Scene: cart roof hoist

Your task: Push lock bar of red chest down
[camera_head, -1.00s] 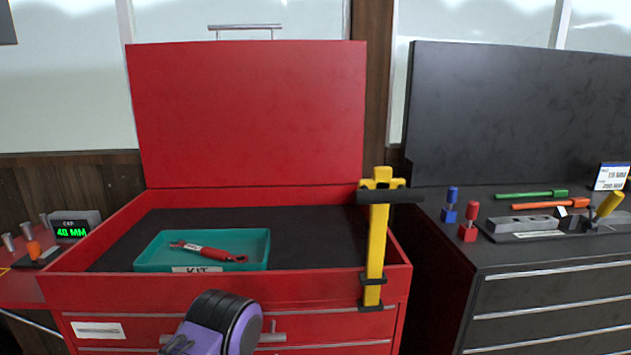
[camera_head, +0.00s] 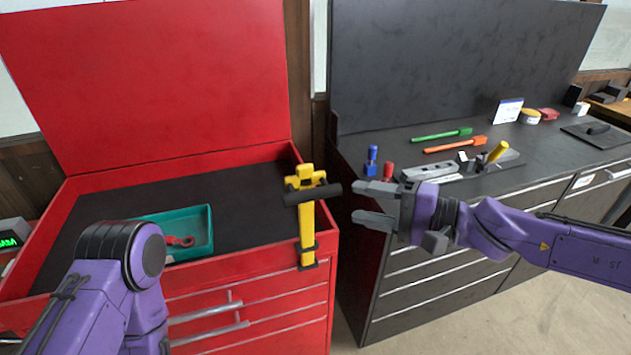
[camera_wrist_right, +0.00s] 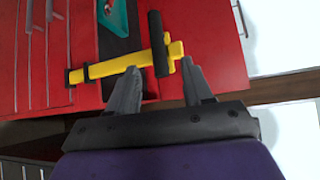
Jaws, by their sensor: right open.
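The red chest (camera_head: 240,265) stands at the left with its lid (camera_head: 150,80) raised. The yellow lock bar (camera_head: 307,232) stands upright at the chest's front right corner, with a black cross handle (camera_head: 312,194) near its top. It also shows in the right wrist view (camera_wrist_right: 110,67), with the handle (camera_wrist_right: 158,45) beyond the fingertips. My right gripper (camera_head: 364,203) is open and empty, just right of the handle, its fingers pointing at it. The right wrist view shows its two fingers (camera_wrist_right: 160,82) apart. My left arm is at the lower left; its gripper is out of frame.
A teal kit tray (camera_head: 200,232) with a red-handled tool (camera_head: 180,241) lies in the chest, partly hidden by my left arm. The black cabinet (camera_head: 440,240) at the right bears green and orange tools (camera_head: 455,146), blue and red pieces and a grey block.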

